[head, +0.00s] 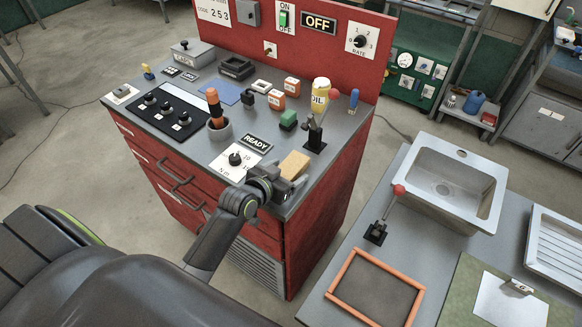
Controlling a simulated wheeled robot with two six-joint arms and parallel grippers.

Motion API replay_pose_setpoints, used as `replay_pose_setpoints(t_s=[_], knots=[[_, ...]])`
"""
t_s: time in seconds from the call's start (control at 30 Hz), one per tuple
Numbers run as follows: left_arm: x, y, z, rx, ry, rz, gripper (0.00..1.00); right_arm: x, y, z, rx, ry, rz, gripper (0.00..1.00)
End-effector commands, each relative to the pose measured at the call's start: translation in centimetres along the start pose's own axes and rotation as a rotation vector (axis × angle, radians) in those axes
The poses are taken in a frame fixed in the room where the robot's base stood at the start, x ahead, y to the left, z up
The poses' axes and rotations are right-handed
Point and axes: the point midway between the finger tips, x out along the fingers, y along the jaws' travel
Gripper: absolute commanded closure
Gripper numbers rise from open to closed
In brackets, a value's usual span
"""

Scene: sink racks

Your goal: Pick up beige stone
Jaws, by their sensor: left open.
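A beige stone (294,164), a small rectangular block, is near the front right corner of the red cabinet's grey top in the head view. My left gripper (288,183) is open at the near side of the stone, its arm coming up from below. The gripper hides the stone's lower near part. I cannot tell whether the fingers touch the stone or reach around it. My right gripper is not in view.
A sink (445,181) is on the right counter, across a gap.

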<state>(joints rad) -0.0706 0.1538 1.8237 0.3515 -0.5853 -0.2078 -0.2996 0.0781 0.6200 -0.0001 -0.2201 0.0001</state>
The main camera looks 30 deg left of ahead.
Motion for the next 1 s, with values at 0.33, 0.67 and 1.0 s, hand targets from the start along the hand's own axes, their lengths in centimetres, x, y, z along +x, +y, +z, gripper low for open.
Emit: replay_pose_setpoints(t_s=[0.33,0.67,1.0], knots=[[-0.02,0.00,0.01,0.000,0.000,0.000,0.47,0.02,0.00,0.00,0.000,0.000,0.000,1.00],[-0.03,0.01,-0.16,0.001,0.004,0.000,0.85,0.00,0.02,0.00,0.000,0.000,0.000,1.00],[-0.17,0.00,-0.55,0.002,0.005,0.001,0.85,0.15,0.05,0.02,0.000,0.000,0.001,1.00]])
